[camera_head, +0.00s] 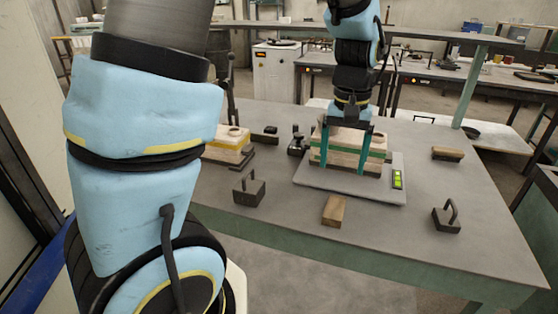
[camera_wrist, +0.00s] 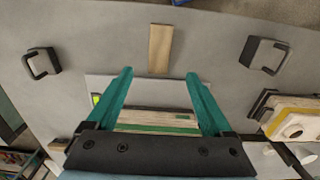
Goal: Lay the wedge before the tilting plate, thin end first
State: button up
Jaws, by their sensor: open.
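A wooden wedge (camera_head: 334,211) lies flat on the table in front of the grey tilting plate (camera_head: 310,182). In the wrist view the wedge (camera_wrist: 160,50) has one end close to the plate's edge (camera_wrist: 150,82); I cannot tell if they touch or which end is thin. A wooden mould box with a green band (camera_head: 345,147) stands on the plate. My gripper (camera_head: 342,169) is open, with its teal fingers pointing down on either side of the box. It also shows in the wrist view (camera_wrist: 160,74), empty of the wedge.
A green level (camera_head: 398,179) sits on the plate's right side. Handled dark weights stand at left (camera_head: 249,190) and right (camera_head: 446,219). Another wooden piece (camera_head: 447,154) lies at the right. A second box (camera_head: 226,146) stands at the left, partly behind my arm.

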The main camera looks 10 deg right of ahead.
jog(key=w+a+f+n+t, duration=0.1)
jog(key=a+n, duration=0.2)
jog(key=a, duration=2.2)
jog(key=shift+a+f+n+t, duration=0.15)
jog(key=shift+f+n+t, duration=0.15)
jog(key=shift+f+n, duration=0.1)
